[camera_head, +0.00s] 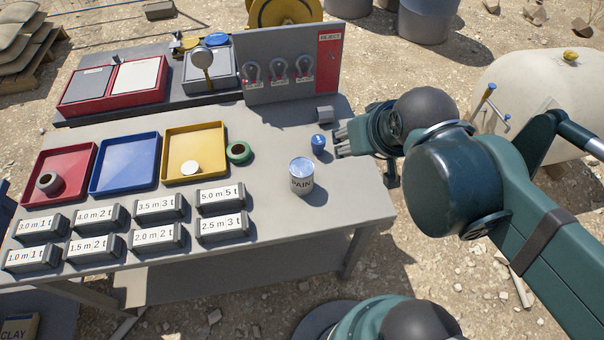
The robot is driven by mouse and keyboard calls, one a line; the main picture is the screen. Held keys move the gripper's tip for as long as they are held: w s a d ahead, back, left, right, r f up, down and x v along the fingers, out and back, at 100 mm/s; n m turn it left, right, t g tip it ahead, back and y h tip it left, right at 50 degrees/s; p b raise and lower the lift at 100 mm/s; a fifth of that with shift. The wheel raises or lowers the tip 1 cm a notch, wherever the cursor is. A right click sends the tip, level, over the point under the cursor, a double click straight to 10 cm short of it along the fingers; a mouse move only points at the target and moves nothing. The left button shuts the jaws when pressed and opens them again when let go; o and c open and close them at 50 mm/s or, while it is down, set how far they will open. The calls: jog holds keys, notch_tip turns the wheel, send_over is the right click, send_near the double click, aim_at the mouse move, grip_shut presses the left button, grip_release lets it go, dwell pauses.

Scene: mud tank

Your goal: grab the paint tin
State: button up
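The paint tin (301,178) is a small white can with a blue top and dark lettering that seems to read "PAINT". It stands upright on the grey table (270,222), towards its right side. My gripper (343,141) is at the table's right edge, up and to the right of the tin and apart from it. Its fingers point left. They are small and partly merged in view, so I cannot tell how far they are apart.
A small blue object (318,143) lies between my fingertips and the tin's far side. A green tape roll (239,152) is left of the tin. Several labelled blocks (221,198) and the yellow tray (219,139) stand further left. The table in front of the tin is clear.

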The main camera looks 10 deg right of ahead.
jog(key=shift+o, duration=0.5)
jog(key=o, duration=0.5)
jog(key=shift+o, duration=0.2)
jog(key=n+g+p, duration=0.5)
jog(key=n+g, duration=0.1)
jog(key=n, duration=0.7)
send_near(302, 167)
jog(key=f, duration=0.2)
jog(key=d+f, duration=0.1)
jog(key=w+f, duration=0.1)
jog(key=f, duration=0.1)
jog(key=shift+d+f, duration=0.2)
jog(key=shift+f, duration=0.15)
jog(key=shift+a+f+n+g+p, duration=0.3)
jog(key=shift+a+f+n, duration=0.1)
jog(key=shift+f+n, duration=0.35)
jog(key=shift+a+f+n+g+p, duration=0.35)
jog(key=shift+f+n, duration=0.2)
jog(key=shift+f, duration=0.25)
jog(key=shift+f, duration=0.1)
